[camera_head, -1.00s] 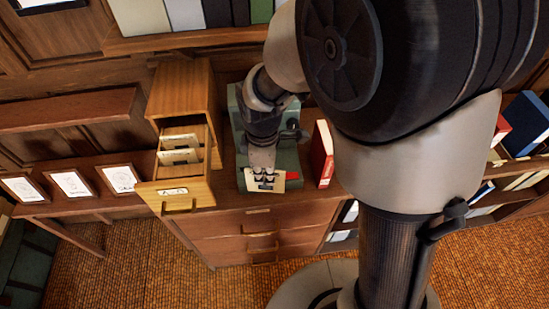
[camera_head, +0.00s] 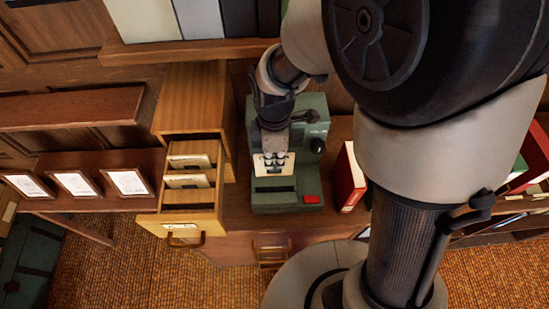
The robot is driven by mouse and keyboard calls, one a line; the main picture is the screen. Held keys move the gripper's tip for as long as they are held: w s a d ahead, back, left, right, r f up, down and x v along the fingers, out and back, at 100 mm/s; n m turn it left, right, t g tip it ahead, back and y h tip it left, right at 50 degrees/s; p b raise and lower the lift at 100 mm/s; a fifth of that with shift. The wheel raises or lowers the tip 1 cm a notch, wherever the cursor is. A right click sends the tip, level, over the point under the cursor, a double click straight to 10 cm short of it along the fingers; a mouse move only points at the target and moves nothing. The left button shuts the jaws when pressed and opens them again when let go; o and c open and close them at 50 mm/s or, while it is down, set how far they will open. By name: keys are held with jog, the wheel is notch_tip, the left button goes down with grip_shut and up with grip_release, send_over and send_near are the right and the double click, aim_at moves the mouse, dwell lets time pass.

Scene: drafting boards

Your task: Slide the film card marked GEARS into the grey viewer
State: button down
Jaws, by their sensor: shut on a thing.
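The viewer (camera_head: 305,185) is a grey-green machine on the cabinet top, with a dark slot near its front, a red button at its front right and a black knob on its right side. My gripper (camera_head: 274,158) is shut on a cream film card (camera_head: 262,170) and holds it upright over the front part of the viewer, just behind or above the slot. I cannot tell whether the card touches the viewer. The marking on the card is too small to read, so I cannot tell whether it says GEARS.
An open wooden card drawer (camera_head: 178,224) with several cream cards stands left of the viewer. A red book (camera_head: 349,178) stands to the right. A shelf (camera_head: 180,47) runs behind.

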aim_at(275, 172)
jog(key=shift+s+f, duration=0.15)
jog(key=shift+s, duration=0.35)
jog(key=shift+s+f+b, duration=0.25)
jog(key=shift+b, duration=0.25)
jog(key=f, duration=0.1)
jog(key=b, duration=0.1)
jog(key=f+b, duration=0.1)
jog(key=shift+w+f, duration=0.25)
jog(key=shift+f, duration=0.1)
jog(key=shift+s+f+b, duration=0.15)
jog(key=shift+f+b, duration=0.45)
jog(key=shift+f, duration=0.15)
jog(key=shift+f+b, duration=1.9)
jog(key=shift+f, duration=0.5)
jog(key=shift+f+b, duration=0.6)
jog(key=shift+f, duration=0.2)
jog(key=c, duration=1.7)
grip_release()
notch_tip(275, 172, up, 12)
jog(key=shift+r, duration=0.1)
